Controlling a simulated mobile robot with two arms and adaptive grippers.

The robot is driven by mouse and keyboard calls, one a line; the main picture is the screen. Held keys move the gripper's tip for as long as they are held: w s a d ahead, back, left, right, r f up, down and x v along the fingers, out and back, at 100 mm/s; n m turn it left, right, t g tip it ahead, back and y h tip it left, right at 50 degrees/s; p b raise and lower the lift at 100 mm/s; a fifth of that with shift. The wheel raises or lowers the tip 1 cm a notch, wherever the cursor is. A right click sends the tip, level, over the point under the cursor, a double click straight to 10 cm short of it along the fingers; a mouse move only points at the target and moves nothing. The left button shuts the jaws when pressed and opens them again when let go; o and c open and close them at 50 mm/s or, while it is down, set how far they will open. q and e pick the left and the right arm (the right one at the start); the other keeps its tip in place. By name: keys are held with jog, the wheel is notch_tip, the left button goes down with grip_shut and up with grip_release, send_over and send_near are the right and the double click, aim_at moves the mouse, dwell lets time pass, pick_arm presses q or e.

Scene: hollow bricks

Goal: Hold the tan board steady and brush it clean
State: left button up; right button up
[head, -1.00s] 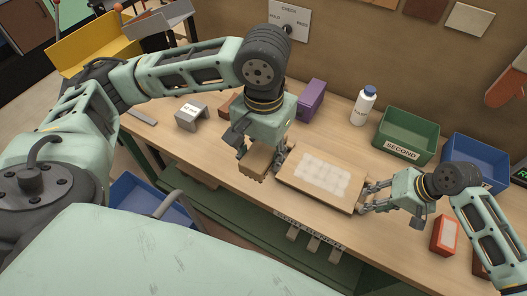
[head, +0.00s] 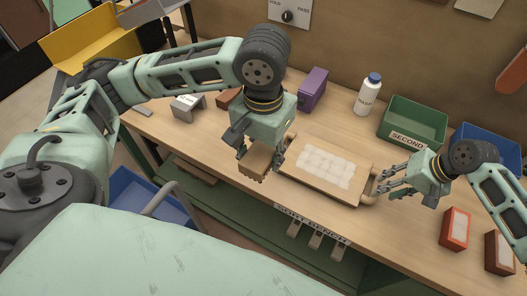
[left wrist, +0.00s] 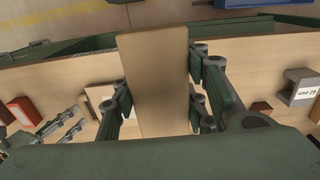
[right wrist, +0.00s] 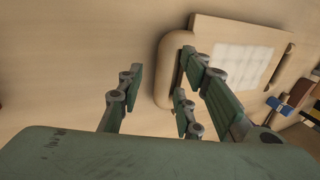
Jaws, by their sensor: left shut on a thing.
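The tan board (head: 300,172) lies flat on the bench, with a pale gridded patch (head: 332,168) on top and a rounded handle (head: 369,187) at its right end. Its left end is partly behind my left gripper. My left gripper (head: 262,150) is shut on a tan brush (head: 254,163), bristles down, at the left end of the board; whether it touches anything is unclear. The brush fills the middle of the left wrist view (left wrist: 155,85). My right gripper (head: 384,182) is open at the right handle. In the right wrist view the handle (right wrist: 168,75) lies beside one finger.
A white bottle (head: 367,97), a purple box (head: 312,88), a green bin (head: 415,117) and a blue bin (head: 490,142) stand behind the board. Orange-red bricks (head: 455,230) sit at the right. A grey bracket (head: 187,107) stands at the left.

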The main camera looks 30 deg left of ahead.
pick_arm(q)
jog(key=shift+f, duration=0.2)
pick_arm(e)
jog(key=shift+x, duration=0.95)
pick_arm(q)
jog(key=shift+s, duration=0.1)
pick_arm(e)
jog(key=shift+s+a+f, duration=0.1)
jog(key=shift+a+f, duration=0.05)
jog(key=shift+c, duration=0.5)
jog(key=shift+f, duration=0.1)
grip_shut()
